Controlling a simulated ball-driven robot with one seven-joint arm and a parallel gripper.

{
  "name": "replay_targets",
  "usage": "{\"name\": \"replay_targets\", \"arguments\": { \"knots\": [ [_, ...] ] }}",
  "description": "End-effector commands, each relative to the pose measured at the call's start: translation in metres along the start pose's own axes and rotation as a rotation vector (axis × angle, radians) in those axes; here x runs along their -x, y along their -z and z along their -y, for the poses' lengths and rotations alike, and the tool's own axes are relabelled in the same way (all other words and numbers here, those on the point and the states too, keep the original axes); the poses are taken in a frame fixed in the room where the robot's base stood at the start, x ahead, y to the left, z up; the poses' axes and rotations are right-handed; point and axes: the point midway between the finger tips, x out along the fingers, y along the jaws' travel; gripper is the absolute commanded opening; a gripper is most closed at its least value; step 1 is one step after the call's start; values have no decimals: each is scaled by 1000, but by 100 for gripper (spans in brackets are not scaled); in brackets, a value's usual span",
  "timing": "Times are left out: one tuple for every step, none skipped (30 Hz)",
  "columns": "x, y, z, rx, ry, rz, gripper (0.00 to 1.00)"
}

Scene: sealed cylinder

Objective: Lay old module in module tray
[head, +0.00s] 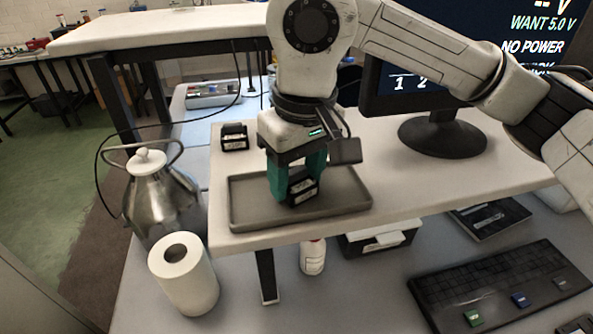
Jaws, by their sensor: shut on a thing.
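My gripper (296,181), with green fingers, points down over the grey module tray (246,214) on the white raised shelf. It is shut on a small black module (303,192) with a pale label. The module is within the tray's outline, low over its floor. I cannot tell whether it touches the floor. A similar black module (235,137) stands on the shelf behind the tray's left end. No marking that I can read tells which module is the old one.
A monitor (437,138) reading "WANT 5.0 V" and "NO POWER" stands right of the tray. A metal canister (160,200) and a white paper roll (184,275) stand left below the shelf. A bottle (313,257), a box (380,240) and a black keyboard-like panel (500,287) are below.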

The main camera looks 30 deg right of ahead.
Motion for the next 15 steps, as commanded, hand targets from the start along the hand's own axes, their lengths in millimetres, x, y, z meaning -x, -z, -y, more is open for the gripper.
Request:
{"name": "replay_targets", "arguments": {
  "knots": [
    [-3,0,0,-1,0,0,17],
    [-2,0,0,-1,0,0,55],
    [-1,0,0,-1,0,0,58],
    [-1,0,0,-1,0,0,61],
    [-1,0,0,-1,0,0,64],
    [-1,0,0,0,0,1,68],
    [-1,0,0,0,0,1,71],
    [-1,0,0,0,0,1,74],
    [-1,0,0,0,0,0,78],
    [-1,0,0,0,0,0,78],
    [-1,0,0,0,0,0,78],
    [-1,0,0,0,0,1,78],
    [-1,0,0,0,0,0,78],
    [-1,0,0,0,0,1,78],
    [-1,0,0,0,0,0,78]
  ]
}}
